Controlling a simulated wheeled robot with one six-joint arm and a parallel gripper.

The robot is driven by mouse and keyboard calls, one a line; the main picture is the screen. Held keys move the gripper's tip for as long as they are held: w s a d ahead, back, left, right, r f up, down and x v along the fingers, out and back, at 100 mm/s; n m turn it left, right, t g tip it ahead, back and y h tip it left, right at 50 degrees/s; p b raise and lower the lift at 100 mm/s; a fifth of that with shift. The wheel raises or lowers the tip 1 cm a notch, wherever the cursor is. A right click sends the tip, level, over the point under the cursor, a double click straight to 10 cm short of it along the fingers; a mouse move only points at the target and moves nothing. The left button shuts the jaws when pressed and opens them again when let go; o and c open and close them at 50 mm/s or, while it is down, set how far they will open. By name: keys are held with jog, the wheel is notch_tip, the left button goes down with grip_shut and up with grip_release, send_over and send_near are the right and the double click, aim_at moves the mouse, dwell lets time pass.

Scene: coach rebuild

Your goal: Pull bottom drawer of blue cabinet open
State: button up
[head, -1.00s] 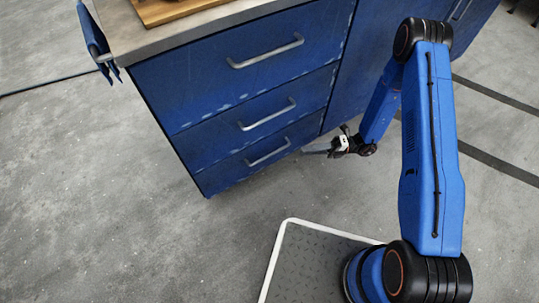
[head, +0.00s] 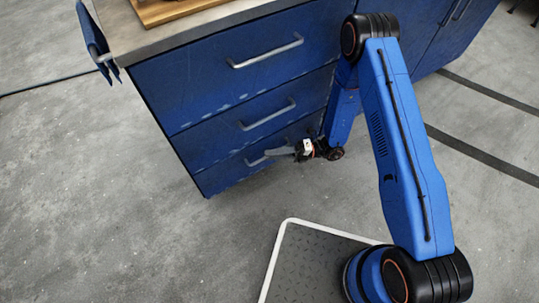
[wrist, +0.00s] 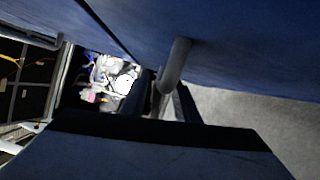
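The blue cabinet's bottom drawer (head: 222,176) is closed, its front level with the drawers above. Its grey bar handle (head: 255,162) shows at the left end; my gripper hides the right part. My gripper (head: 278,152) is at the right part of this handle, close to the drawer front. In the wrist view the handle (wrist: 176,66) runs down between the two dark fingers of my gripper (wrist: 167,100). The fingers look apart, with a small gap beside the handle, so I see no firm grip.
The middle drawer (head: 205,143) and top drawer (head: 190,85) are closed above, each with a bar handle.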

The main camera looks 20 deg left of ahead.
jog(key=shift+s+a, duration=0.3)
jog(key=shift+a, duration=0.2)
grip_shut()
